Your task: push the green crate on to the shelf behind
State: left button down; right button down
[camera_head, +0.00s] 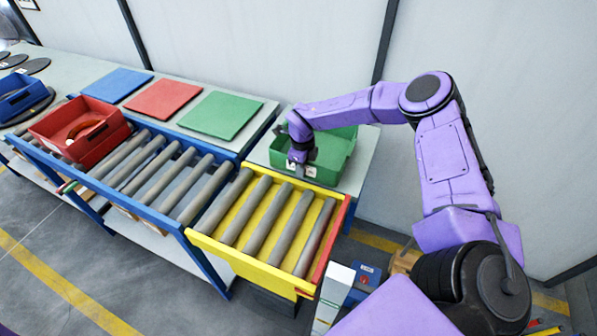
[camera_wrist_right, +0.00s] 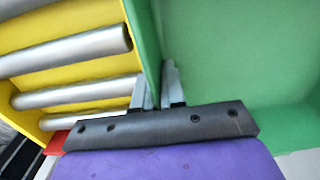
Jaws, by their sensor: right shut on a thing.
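The green crate (camera_head: 338,152) sits on the pale shelf (camera_head: 364,158) behind the yellow roller section (camera_head: 262,215). It looks upright and open at the top. My right gripper (camera_head: 300,168) is at the crate's near wall, its jaws pointing down. In the right wrist view, the fingers (camera_wrist_right: 157,88) are shut on the top edge of the green crate wall (camera_wrist_right: 146,40), one on each side of it. The crate's inside is partly hidden by my right arm. My left gripper is not in view.
A red crate (camera_head: 95,142) with something inside stands on the blue roller conveyor (camera_head: 165,212). Blue (camera_head: 117,85), red (camera_head: 163,98) and green (camera_head: 220,114) mats lie on the bench behind. A blue crate (camera_head: 18,92) is at far left. A wall rises behind the shelf.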

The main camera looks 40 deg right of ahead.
jog(key=shift+d, duration=0.1)
jog(key=shift+w+d+b, duration=0.25)
jog(key=shift+d+b, duration=0.05)
jog(key=shift+d, duration=0.25)
jog(key=shift+w+d+b, duration=0.2)
jog(key=shift+d+b, duration=0.1)
jog(key=shift+d, duration=0.2)
jog(key=c, duration=1.1)
grip_release()
jog(key=shift+s, duration=0.1)
jog(key=shift+r, duration=0.1)
notch_tip(320, 180, up, 10)
jog(key=shift+r+b, duration=0.25)
jog(key=shift+b, duration=0.65)
